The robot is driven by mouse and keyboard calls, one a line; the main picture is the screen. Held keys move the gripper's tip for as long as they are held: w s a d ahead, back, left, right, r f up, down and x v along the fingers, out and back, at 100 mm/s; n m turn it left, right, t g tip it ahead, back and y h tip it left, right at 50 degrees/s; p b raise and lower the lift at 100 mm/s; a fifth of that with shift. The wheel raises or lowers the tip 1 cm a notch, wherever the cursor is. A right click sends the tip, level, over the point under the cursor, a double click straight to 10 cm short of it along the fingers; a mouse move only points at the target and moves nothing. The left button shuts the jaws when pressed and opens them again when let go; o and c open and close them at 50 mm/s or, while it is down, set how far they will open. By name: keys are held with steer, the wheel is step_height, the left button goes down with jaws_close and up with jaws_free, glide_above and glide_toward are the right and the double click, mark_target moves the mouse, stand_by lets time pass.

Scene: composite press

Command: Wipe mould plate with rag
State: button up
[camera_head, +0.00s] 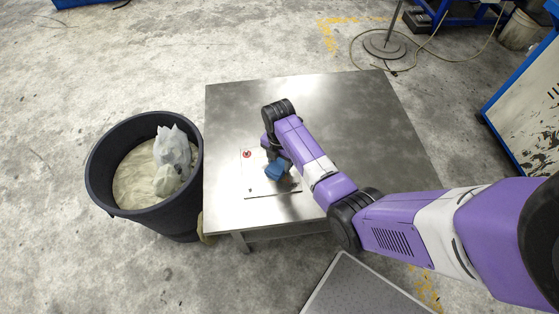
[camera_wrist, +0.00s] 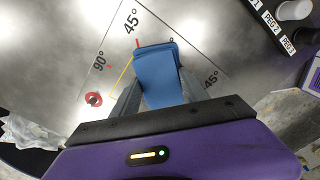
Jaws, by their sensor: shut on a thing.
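The blue rag (camera_head: 277,169) is a small folded pad. It also shows in the wrist view (camera_wrist: 157,72), between the two grey fingers of my gripper (camera_wrist: 160,92). My gripper is shut on it, pointing down over the pale, thin, flat mould plate (camera_head: 258,182) on the metal table. The plate has a red mark near its far left corner. In the wrist view a red ring (camera_wrist: 93,99), angle markings and a yellow line show on the flat metal surface. I cannot tell whether the rag touches the plate.
The metal table (camera_head: 345,100) is otherwise mostly clear. A black bin (camera_head: 190,205) with pale stuff and crumpled bags stands close to its left side. PEG labels (camera_wrist: 271,19) and a white cylinder (camera_wrist: 293,9) show at upper right in the wrist view. A grey panel (camera_head: 355,290) lies in front.

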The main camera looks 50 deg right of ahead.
mark_target(259, 170)
steer(key=shift+w+a+r, duration=0.1)
steer(key=shift+w+a, duration=1.5)
steer(key=shift+a, duration=0.05)
steer(key=shift+w+a+b, duration=0.5)
steer(key=shift+w+a, duration=0.4)
step_height(259, 170, up, 5)
steer(key=p, duration=0.4)
steer(key=shift+f+p, duration=0.2)
steer(key=shift+p, duration=0.1)
step_height(259, 170, up, 2)
steer(key=shift+r, duration=0.1)
